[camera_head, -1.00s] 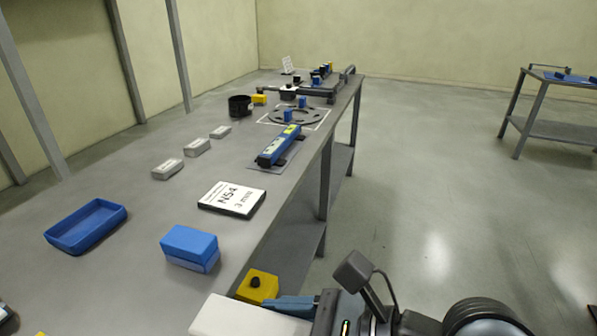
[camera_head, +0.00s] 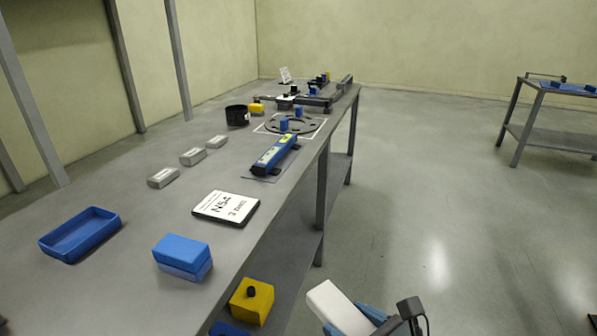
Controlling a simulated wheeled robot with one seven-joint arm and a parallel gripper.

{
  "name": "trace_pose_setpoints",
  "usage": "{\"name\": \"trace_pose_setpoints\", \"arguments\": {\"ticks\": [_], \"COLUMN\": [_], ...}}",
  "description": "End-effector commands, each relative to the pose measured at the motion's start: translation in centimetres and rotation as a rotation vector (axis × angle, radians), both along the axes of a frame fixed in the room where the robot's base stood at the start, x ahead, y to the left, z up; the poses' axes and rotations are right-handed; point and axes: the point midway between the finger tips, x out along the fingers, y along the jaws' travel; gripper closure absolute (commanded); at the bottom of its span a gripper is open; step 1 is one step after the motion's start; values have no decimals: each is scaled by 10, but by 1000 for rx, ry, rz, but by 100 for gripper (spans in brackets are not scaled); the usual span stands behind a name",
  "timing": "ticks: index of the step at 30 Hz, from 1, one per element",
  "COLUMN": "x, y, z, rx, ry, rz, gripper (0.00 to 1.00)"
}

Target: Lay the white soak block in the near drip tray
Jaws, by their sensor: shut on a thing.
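The white soak block (camera_head: 335,306) shows at the bottom of the view, right of the bench edge, over the floor and tilted. My gripper (camera_head: 352,318) has blue fingers and is shut on it; the frame cuts off part of the fingers. One blue open tray (camera_head: 80,233) stands on the bench at the left and looks empty. It is well apart from the block. I cannot tell from a label whether it is the near drip tray.
A blue block (camera_head: 182,256) and a sign card (camera_head: 226,207) lie between the tray and the bench's right edge. Several grey blocks (camera_head: 191,157) stand further back. A yellow box with a black knob (camera_head: 251,300) sits below the bench edge. Bare bench surrounds the tray.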

Motion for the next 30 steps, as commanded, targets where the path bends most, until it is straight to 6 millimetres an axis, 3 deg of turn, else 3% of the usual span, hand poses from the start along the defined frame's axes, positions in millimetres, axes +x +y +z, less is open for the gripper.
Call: {"name": "trace_pose_setpoints", "arguments": {"ticks": [1, 6, 12, 18, 30], "x": [4, 8, -1, -9, -11], "y": [-18, -68, -107, -124, -125], "z": [-20, -74, -120, -141, -144], "rx": [0, 0, 1, 2, 2], "ry": [9, 7, 4, 1, -4], "rz": [-78, -310, -513, -609, -623], "gripper": [68, 68, 68, 68, 68]}}
